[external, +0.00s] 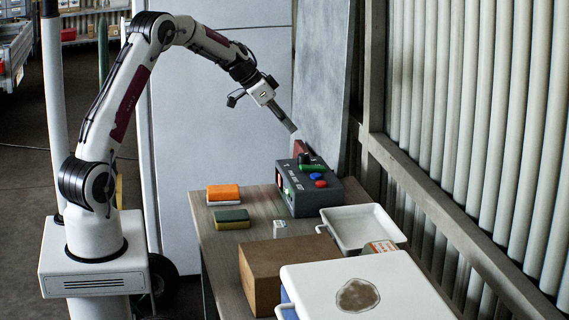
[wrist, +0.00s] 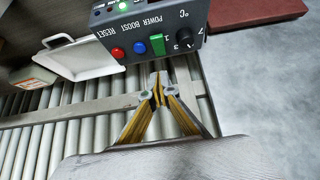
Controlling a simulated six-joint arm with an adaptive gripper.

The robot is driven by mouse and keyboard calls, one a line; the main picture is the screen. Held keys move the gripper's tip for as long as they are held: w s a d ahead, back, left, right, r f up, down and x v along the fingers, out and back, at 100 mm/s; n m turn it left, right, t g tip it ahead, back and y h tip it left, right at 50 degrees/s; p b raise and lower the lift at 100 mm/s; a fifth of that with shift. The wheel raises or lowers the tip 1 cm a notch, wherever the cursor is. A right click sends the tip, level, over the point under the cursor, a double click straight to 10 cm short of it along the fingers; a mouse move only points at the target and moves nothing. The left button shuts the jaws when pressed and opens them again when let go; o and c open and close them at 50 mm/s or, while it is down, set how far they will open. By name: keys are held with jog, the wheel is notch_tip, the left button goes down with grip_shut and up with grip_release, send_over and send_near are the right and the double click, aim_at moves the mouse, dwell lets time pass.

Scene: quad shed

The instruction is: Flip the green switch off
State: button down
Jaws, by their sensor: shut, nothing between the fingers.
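A dark grey control box (external: 308,196) stands at the far end of the bench. The green switch (external: 314,167) is on its top, with the blue button, red button and black dial. My gripper (external: 292,129) is shut and empty, above and apart from the box. In the wrist view the closed fingertips (wrist: 155,82) appear just below the green switch in the picture, not seen touching it.
A lit green lamp (wrist: 122,4) shows on the box. A reddish-brown block (wrist: 258,10) is beside the box. Orange (external: 223,191) and yellow-green (external: 232,215) sponges, a white tray (external: 351,242), a brown box (external: 275,256) and a white lid (external: 310,290) occupy the bench. A ribbed wall is on the right.

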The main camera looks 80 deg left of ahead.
send_over(307, 167)
jog(key=f, duration=0.6)
jog(key=shift+s+a+f, duration=0.2)
jog(key=shift+s+f, duration=0.05)
jog(key=shift+s, duration=0.1)
jog(key=shift+s+f, duration=0.25)
jog(key=shift+f, duration=0.75)
jog(key=shift+s+f, duration=0.1)
jog(key=shift+f, duration=0.8)
jog(key=shift+s+f, duration=0.15)
jog(key=shift+f, duration=0.25)
jog(key=shift+r, duration=0.2)
jog(key=shift+r, duration=0.6)
jog(key=shift+r, duration=0.15)
